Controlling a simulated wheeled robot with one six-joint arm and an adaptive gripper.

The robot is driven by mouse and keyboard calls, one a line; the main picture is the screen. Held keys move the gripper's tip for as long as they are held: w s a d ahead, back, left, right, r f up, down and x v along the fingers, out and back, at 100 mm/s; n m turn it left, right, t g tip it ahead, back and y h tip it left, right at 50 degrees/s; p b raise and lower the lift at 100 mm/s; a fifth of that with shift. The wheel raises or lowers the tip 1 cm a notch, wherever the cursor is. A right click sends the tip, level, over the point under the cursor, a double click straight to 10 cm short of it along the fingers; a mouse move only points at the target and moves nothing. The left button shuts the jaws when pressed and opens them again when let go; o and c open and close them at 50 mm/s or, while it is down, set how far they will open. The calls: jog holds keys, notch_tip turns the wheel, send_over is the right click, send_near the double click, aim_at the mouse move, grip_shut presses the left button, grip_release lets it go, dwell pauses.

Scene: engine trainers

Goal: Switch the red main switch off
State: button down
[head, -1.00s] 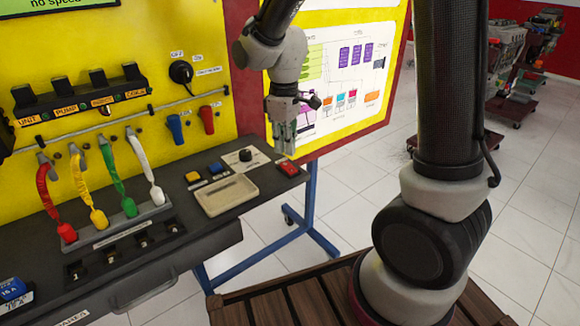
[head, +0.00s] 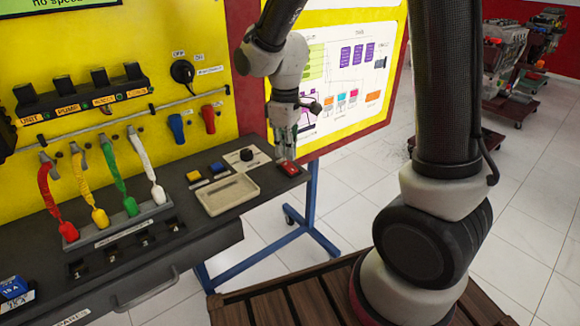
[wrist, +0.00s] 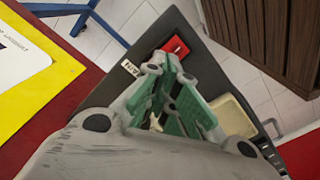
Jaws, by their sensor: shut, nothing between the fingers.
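The red main switch (head: 288,168) is a small red rocker at the right end of the dark bench shelf. In the wrist view the red switch (wrist: 176,48) shows just past the fingertips, beside a white label reading "MAIN". My gripper (head: 285,156) points down, with its fingertips right at the switch's far edge in the head view. Its green-padded fingers (wrist: 167,62) are shut with nothing between them. I cannot tell whether the fingertips touch the switch. The fingers hide part of the switch's surroundings.
Coloured plugs stand in a grey rack (head: 118,226) further left. A yellow panel (head: 200,30) rises behind the shelf. Free floor lies to the right.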

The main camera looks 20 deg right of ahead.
aim_at(286, 164)
jog(key=shift+f, duration=1.2)
dwell(1.0)
jog(key=shift+r, duration=3.55)
jog(key=s+d+r+m+t, duration=0.2)
jog(key=s+d+r+m, duration=0.2)
jog(key=s+d, duration=0.3)
jog(key=s+d+r+m+t, duration=0.2)
jog(key=s+d+r+m, duration=0.3)
jog(key=s, duration=0.7)
notch_tip(286, 164, up, 2)
jog(key=d, duration=0.2)
jog(key=shift+d+m, duration=0.3)
jog(key=shift+d, duration=0.1)
jog(key=shift+r, duration=0.1)
